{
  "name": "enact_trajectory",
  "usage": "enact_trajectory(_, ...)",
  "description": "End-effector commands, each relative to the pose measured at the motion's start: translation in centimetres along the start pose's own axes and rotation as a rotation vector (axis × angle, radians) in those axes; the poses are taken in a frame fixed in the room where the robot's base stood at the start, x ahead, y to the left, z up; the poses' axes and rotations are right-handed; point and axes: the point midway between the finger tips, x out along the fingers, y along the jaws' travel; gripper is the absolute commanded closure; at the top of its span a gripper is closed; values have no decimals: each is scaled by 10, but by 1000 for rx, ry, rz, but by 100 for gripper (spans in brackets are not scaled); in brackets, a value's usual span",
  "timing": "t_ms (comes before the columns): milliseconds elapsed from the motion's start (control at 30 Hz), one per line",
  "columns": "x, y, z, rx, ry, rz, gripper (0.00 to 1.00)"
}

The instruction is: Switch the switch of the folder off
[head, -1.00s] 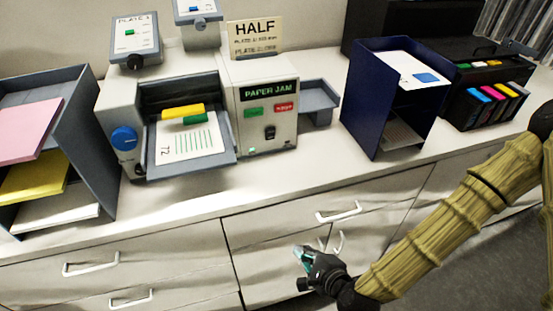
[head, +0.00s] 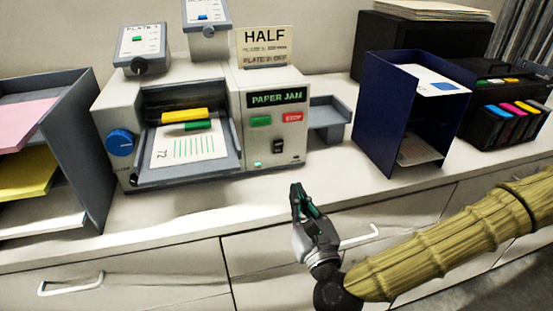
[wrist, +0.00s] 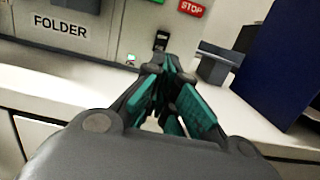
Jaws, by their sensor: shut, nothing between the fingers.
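The folder (head: 207,120) is a pale grey machine on the counter, and its display reads "PAPER JAM". Its switch (head: 278,146) is a small black rocker on the right front panel, below the green and red buttons. The switch also shows in the wrist view (wrist: 161,40), just beyond my fingertips. I cannot tell which way the rocker is tipped. My gripper (head: 299,192) is shut and empty, in front of the counter edge, below and slightly right of the switch, apart from it. In the wrist view its teal-padded fingers (wrist: 165,65) meet at the tips.
A blue upright tray (head: 375,120) stands right of the folder, with a grey side shelf (head: 328,118) between them. A grey paper rack (head: 85,140) stands on the left. Drawer handles (head: 360,237) stick out below. The counter front before the switch is clear.

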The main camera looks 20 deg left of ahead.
Motion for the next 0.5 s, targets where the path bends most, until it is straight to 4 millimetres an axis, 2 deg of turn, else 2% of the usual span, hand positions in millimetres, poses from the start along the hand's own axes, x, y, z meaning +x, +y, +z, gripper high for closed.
enact_trajectory(267,5,0,1,-3,1,1,100)
enact_trajectory(500,36,1,3,-5,0,1,100)
